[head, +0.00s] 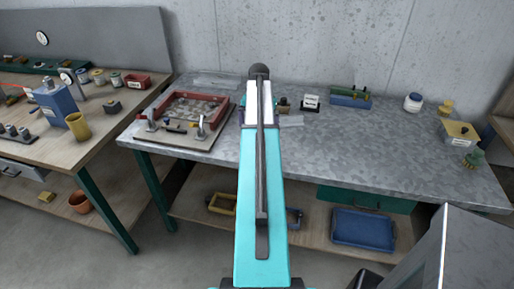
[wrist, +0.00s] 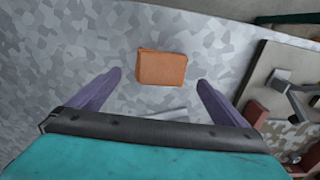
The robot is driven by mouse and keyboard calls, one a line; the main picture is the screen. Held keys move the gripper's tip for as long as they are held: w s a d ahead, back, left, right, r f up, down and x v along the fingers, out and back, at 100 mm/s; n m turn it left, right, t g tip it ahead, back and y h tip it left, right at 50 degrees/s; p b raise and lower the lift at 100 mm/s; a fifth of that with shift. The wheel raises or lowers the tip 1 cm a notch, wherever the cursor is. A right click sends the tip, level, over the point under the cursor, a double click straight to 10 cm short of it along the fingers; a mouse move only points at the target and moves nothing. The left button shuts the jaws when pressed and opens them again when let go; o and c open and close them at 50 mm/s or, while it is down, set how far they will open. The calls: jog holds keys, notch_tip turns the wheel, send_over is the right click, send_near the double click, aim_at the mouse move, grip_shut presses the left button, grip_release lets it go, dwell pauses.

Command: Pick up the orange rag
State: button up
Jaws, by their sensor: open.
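The orange rag (wrist: 162,67) shows in the wrist view as a small folded, roughly square piece lying flat on the mottled grey metal tabletop (wrist: 60,70). My gripper (wrist: 158,80) is open and empty, with one purple finger on each side of the picture. The rag appears between and slightly beyond the fingertips, apart from both. How high the fingers are above it I cannot tell. In the head view my turquoise arm covers the middle of the metal bench (head: 350,150), and the rag does not show there.
A fixture with a red frame (head: 195,108) and clamps stands left on the bench; its plate (wrist: 262,75) shows at right in the wrist view. A green-and-blue device (head: 350,96), a white jar (head: 413,102) and a yellow-topped box (head: 461,131) stand along the back and right. The right-centre benchtop is clear.

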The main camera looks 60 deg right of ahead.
jog(key=shift+s+a+f+b, duration=0.1)
jog(key=shift+s+f+b, duration=0.05)
jog(key=shift+f+b, duration=2.1)
jog(key=shift+f+p, duration=0.35)
jog(key=shift+p, duration=0.1)
jog(key=c, duration=1.1)
jog(key=shift+r, duration=0.15)
jog(key=shift+r+p, duration=1.15)
jog(key=shift+r, duration=0.3)
jog(key=shift+s+a+r, duration=0.25)
jog(key=shift+a, duration=0.1)
jog(key=shift+s+a+r+p, duration=0.2)
jog(key=shift+s+a+p, duration=0.45)
jog(key=shift+s+a, duration=1.1)
jog(key=shift+s+a+r+p, duration=0.25)
jog(key=shift+s+a+p, duration=0.65)
jog(key=shift+a, duration=1.5)
jog(key=shift+s+a+r+p, duration=0.2)
jog(key=shift+s+a+p, duration=0.25)
jog(key=shift+s+a, duration=1.4)
jog(key=shift+w+a, duration=0.25)
jog(key=shift+w, duration=0.05)
